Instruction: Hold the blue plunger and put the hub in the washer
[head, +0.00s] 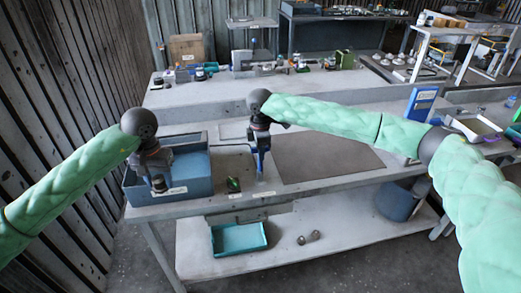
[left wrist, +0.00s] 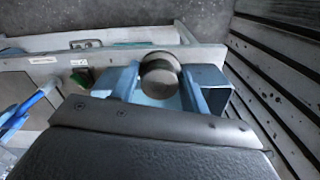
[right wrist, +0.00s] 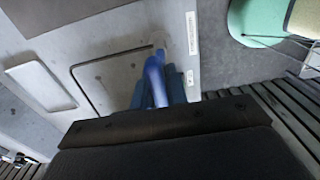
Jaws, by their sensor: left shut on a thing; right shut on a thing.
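My left gripper (head: 157,174) points down over the open blue tank (head: 184,190), which seems to be the washer. It is shut on a dark grey round hub (left wrist: 160,76), which shows between its fingers in the left wrist view. In the head view the hub (head: 159,185) hangs at the tank's left part; I cannot tell if it touches the tank. My right gripper (head: 262,143) is shut on the upright blue plunger (right wrist: 155,80) right of the tank. The plunger (head: 261,163) stands near the bench's front edge, partly hidden by the fingers.
A small green part (head: 233,184) lies on the bench between tank and plunger. A grey mat (head: 325,155) lies clear to the right. A teal tray (head: 238,238) and two small round parts sit on the lower shelf. A slatted wall stands on the left.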

